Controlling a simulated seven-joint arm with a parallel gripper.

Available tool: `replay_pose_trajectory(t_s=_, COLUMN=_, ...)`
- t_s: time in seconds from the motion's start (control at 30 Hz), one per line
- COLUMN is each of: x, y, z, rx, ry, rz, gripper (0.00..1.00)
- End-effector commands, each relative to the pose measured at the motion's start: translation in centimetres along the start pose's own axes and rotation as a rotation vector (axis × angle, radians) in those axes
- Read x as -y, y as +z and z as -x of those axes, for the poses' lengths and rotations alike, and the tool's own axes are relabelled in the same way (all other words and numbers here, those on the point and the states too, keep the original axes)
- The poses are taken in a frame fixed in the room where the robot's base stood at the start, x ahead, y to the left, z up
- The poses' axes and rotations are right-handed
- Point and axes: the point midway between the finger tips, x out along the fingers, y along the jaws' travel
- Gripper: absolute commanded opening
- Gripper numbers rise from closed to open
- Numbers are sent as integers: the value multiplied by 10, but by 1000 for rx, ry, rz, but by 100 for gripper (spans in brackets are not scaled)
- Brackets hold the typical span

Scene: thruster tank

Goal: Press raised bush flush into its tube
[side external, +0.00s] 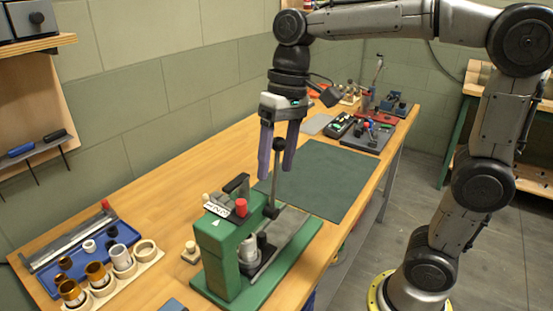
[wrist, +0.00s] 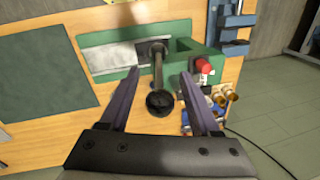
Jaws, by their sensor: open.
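A green press (side external: 213,240) stands on the bench in the side view, with a red knob (side external: 241,207) on its top. Its lever (side external: 276,185) rises steeply and ends in a black ball knob (side external: 279,144), which the wrist view also shows (wrist: 160,103). My gripper (side external: 276,173) is open and points down, one finger on each side of the lever near the knob, apparently without gripping it. A small pale grey cylinder (side external: 249,250), perhaps the tube, stands in the press. The bush's height in it cannot be made out.
Left of the press, a wooden rack (side external: 146,259) holds copper-coloured tubes and pale rings, beside a blue tray (side external: 122,231) with small parts. A dark green mat (side external: 318,180) lies clear behind the press. More tools (side external: 367,132) lie at the bench's far end.

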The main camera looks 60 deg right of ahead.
Motion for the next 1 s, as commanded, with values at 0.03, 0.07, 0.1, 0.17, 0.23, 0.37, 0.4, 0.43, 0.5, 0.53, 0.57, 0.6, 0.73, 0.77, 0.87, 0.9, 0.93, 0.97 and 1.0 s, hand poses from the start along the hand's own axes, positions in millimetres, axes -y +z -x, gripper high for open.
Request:
replay_pose_trajectory(t_s=0.03, x=0, y=0, z=0, rx=0, ry=0, rz=0, gripper=64)
replay_pose_trajectory(t_s=0.07, x=0, y=0, z=0, rx=0, ry=0, rz=0, gripper=64)
replay_pose_trajectory(t_s=0.1, x=0, y=0, z=0, rx=0, ry=0, rz=0, gripper=64)
replay_pose_trajectory(t_s=0.17, x=0, y=0, z=0, rx=0, ry=0, rz=0, gripper=56)
replay_pose_trajectory(t_s=0.23, x=0, y=0, z=0, rx=0, ry=0, rz=0, gripper=44)
replay_pose_trajectory(t_s=0.37, x=0, y=0, z=0, rx=0, ry=0, rz=0, gripper=20)
replay_pose_trajectory(t_s=0.4, x=0, y=0, z=0, rx=0, ry=0, rz=0, gripper=13)
replay_pose_trajectory(t_s=0.43, x=0, y=0, z=0, rx=0, ry=0, rz=0, gripper=8)
replay_pose_trajectory(t_s=0.5, x=0, y=0, z=0, rx=0, ry=0, rz=0, gripper=0)
replay_pose_trajectory(t_s=0.53, x=0, y=0, z=0, rx=0, ry=0, rz=0, gripper=0)
replay_pose_trajectory(t_s=0.57, x=0, y=0, z=0, rx=0, ry=0, rz=0, gripper=0)
replay_pose_trajectory(t_s=0.6, x=0, y=0, z=0, rx=0, ry=0, rz=0, gripper=0)
replay_pose_trajectory(t_s=0.73, x=0, y=0, z=0, rx=0, ry=0, rz=0, gripper=0)
replay_pose_trajectory(t_s=0.77, x=0, y=0, z=0, rx=0, ry=0, rz=0, gripper=0)
replay_pose_trajectory(t_s=0.87, x=0, y=0, z=0, rx=0, ry=0, rz=0, gripper=0)
replay_pose_trajectory(t_s=0.9, x=0, y=0, z=0, rx=0, ry=0, rz=0, gripper=0)
replay_pose_trajectory(t_s=0.93, x=0, y=0, z=0, rx=0, ry=0, rz=0, gripper=0)
replay_pose_trajectory(t_s=0.97, x=0, y=0, z=0, rx=0, ry=0, rz=0, gripper=0)
replay_pose_trajectory(t_s=1.0, x=0, y=0, z=0, rx=0, ry=0, rz=0, gripper=0)
